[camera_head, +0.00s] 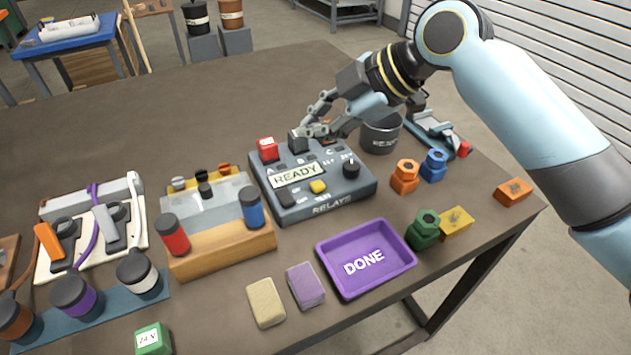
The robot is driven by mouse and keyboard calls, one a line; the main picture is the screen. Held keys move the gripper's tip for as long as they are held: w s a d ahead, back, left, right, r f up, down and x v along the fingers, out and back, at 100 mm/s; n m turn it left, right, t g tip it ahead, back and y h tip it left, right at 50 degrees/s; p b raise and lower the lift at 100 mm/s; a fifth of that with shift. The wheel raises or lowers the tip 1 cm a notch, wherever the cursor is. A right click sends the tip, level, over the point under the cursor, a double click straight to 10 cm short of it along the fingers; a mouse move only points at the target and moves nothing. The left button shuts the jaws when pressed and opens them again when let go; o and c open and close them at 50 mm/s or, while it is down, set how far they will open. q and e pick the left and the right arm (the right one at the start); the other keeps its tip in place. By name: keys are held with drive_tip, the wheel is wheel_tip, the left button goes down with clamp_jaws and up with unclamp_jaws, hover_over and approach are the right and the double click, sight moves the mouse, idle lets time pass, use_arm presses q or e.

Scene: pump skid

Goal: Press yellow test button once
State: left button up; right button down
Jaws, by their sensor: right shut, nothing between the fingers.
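My right gripper (306,131) is shut and empty over the back edge of the box, near the dark button. Whether it touches that button cannot be told. It is behind and apart from the yellow button, which is fully visible. My left gripper is not in view.
A purple tray (398,236) marked "DONE" is in front of the box. A wooden block with red and blue cylinders (222,247) stands to the left. Orange, blue and green nut pieces (405,176) and a dark can (381,134) are to the right. The table's back left is clear.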

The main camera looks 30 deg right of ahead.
drive_tip(key=b, duration=0.7)
hover_over(316, 187)
wheel_tip(316, 187, down, 8)
drive_tip(key=shift+f, duration=0.45)
idle(0.6)
drive_tip(key=shift+f+b, duration=0.4)
